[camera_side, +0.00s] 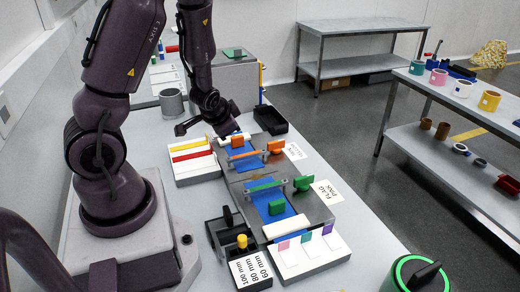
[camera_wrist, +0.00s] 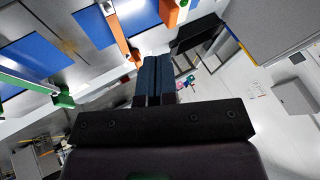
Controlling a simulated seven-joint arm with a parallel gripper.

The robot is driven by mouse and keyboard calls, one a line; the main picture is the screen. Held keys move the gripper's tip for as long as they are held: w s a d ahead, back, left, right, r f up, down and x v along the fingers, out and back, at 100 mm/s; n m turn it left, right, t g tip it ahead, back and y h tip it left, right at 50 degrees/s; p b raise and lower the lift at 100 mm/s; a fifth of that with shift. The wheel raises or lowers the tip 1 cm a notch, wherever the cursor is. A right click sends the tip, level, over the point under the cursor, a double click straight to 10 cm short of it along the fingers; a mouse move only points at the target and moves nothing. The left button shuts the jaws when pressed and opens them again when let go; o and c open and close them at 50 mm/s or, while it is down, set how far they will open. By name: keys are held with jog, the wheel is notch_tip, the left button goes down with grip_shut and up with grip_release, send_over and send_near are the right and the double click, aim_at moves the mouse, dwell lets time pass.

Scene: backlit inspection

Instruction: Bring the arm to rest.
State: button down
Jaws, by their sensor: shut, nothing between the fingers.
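My gripper (camera_side: 229,131) is at the far part of the bench, low near the blue panel with the orange bar. In the wrist view my gripper (camera_wrist: 155,75) shows its two dark blue fingers side by side, shut with nothing between them. In the side view the fingertips are small and partly hidden by the wrist. My arm reaches out from its base at the left of the bench, bent at the elbow.
Close to the gripper are an orange bar (camera_side: 246,155), a black tray (camera_side: 270,120) and a white rack with red and yellow bars (camera_side: 193,158). A green bar (camera_side: 265,186) and black bins (camera_side: 232,233) lie nearer. A grey cylinder (camera_side: 172,103) stands behind.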

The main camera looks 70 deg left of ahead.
jog(key=s+d+r+n+g+h, duration=0.25)
jog(key=d+r+h, duration=0.2)
jog(key=d, duration=0.65)
jog(key=s+d+r+m+t, duration=0.1)
jog(key=s+d+r+m, duration=0.1)
jog(key=d+r, duration=0.4)
jog(key=s+d+r+m+t+h, duration=0.1)
jog(key=s+d+r+t, duration=0.1)
jog(key=d+r, duration=0.4)
notch_tip(320, 180, up, 6)
jog(key=shift+f+m, duration=0.1)
jog(key=shift+m, duration=0.25)
